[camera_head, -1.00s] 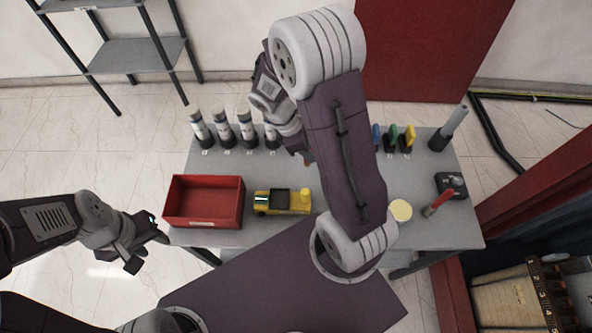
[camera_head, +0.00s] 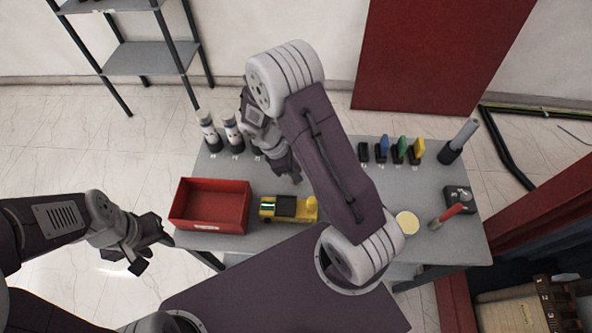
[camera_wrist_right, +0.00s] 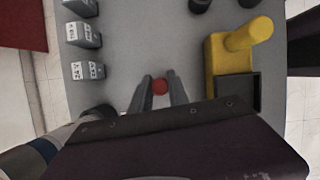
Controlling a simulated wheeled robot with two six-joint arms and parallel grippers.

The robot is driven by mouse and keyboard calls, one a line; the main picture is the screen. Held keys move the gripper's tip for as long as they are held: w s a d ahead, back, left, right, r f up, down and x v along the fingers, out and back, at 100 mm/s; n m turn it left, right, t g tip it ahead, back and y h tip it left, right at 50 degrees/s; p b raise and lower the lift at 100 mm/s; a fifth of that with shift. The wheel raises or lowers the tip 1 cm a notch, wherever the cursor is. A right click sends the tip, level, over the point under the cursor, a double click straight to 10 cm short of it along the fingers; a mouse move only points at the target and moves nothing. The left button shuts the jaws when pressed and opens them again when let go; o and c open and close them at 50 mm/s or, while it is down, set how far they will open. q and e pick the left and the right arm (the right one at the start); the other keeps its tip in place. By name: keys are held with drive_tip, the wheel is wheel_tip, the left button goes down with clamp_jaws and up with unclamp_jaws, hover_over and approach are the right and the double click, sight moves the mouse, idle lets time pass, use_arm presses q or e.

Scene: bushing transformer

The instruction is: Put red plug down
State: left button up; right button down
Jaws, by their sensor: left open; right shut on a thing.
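The red plug (camera_wrist_right: 160,87) shows as a small red round end between the fingertips of my right gripper (camera_wrist_right: 160,92) in the right wrist view. The gripper is shut on it, over bare grey table top. Whether the plug touches the table I cannot tell. In the head view my right gripper (camera_head: 288,170) is above the middle of the table, behind the yellow device (camera_head: 289,208), and the plug is hidden. The yellow device also shows at the right of the wrist view (camera_wrist_right: 232,55). My left gripper (camera_head: 154,252) is open and empty, off the table's left front side.
A red bin (camera_head: 210,222) stands at the table's left. Blue (camera_head: 383,145), green (camera_head: 401,147) and yellow (camera_head: 417,148) plugs stand in dark holders beside an empty-looking holder (camera_head: 363,153). Dark-and-white cylinders (camera_head: 208,130) stand at the back left. A red-handled thing (camera_head: 452,212) is at right.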

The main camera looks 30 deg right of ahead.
drive_tip(key=c, duration=1.3)
unclamp_jaws()
drive_tip(key=shift+f, duration=0.1)
drive_tip(key=shift+o, duration=0.2)
drive_tip(key=v, duration=1.2)
drive_tip(key=s+m+t+y, duration=0.3)
drive_tip(key=s+m+y, duration=0.1)
drive_tip(key=s+m, duration=0.6)
drive_tip(key=m, duration=0.3)
drive_tip(key=shift+s+a+p, duration=0.15)
drive_tip(key=shift+a+p, duration=0.15)
drive_tip(key=shift+p, duration=0.1)
